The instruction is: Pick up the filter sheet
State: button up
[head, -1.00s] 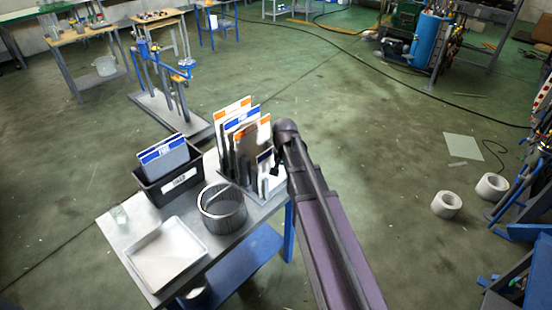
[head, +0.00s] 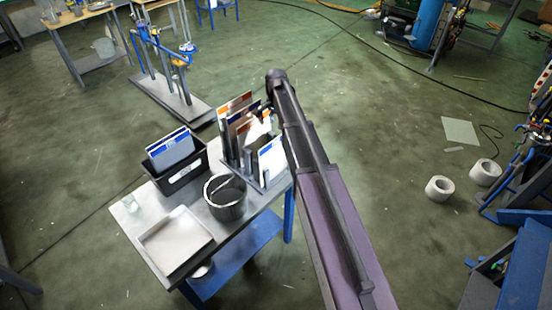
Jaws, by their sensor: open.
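Several upright sheets stand in a grey rack (head: 251,176) at the table's back right corner. Taller sheets with orange and blue bands (head: 234,108) are at its left and back. A smaller white sheet with a blue edge (head: 272,160) is at the right front. A plain pale sheet (head: 256,133) shows between them, slightly tilted. Which one is the filter sheet I cannot tell. My gripper (head: 262,112) is a small dark shape just above the rack, beside the sheet tops, mostly hidden by my arm. It is open; contact with a sheet cannot be made out.
A black bin (head: 183,177) with blue-banded cards, a dark mesh basket (head: 226,205), a white tray (head: 176,241) and a small clear glass (head: 130,204) share the metal table (head: 215,245). A blue stand (head: 172,95) is behind.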

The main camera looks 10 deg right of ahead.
jog(key=shift+f, duration=0.1)
jog(key=b, duration=0.9)
send_over(276, 159)
notch_tip(276, 159, down, 8)
jog(key=shift+f, duration=0.2)
jog(key=shift+f, duration=0.15)
jog(key=shift+w+a+f+b, duration=0.1)
jog(key=shift+f+b, duration=2.3)
jog(key=shift+f, duration=0.1)
grip_shut()
